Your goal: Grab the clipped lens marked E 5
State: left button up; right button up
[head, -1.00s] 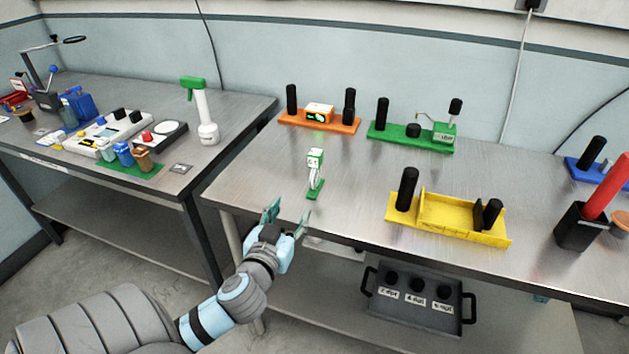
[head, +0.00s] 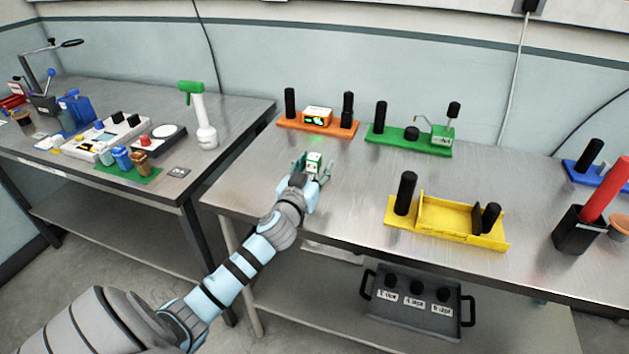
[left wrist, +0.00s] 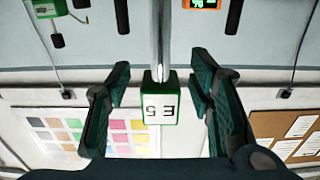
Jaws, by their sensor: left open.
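The clipped lens marked E 5, a small white block with green edges, shows in the head view (head: 314,159) near the front left of the right-hand bench. Its label reads upside down in the left wrist view (left wrist: 161,106). My left gripper (head: 313,168) is open around it, with one finger on each side. In the left wrist view, the teal fingers of my left gripper (left wrist: 163,78) show a gap on both sides of the block. The lens's lower part and green foot are hidden behind my gripper in the head view. My right gripper is not in view.
Behind it stand an orange fixture (head: 340,128) with a lit display and a green fixture (head: 384,139). A yellow tray fixture (head: 445,236) lies to the right, and a black cup (head: 577,230) farther right. Bare bench lies between them.

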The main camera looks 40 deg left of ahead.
pick_arm(q)
jog(key=shift+s, duration=0.1)
grip_shut()
jog(key=shift+r, duration=0.1)
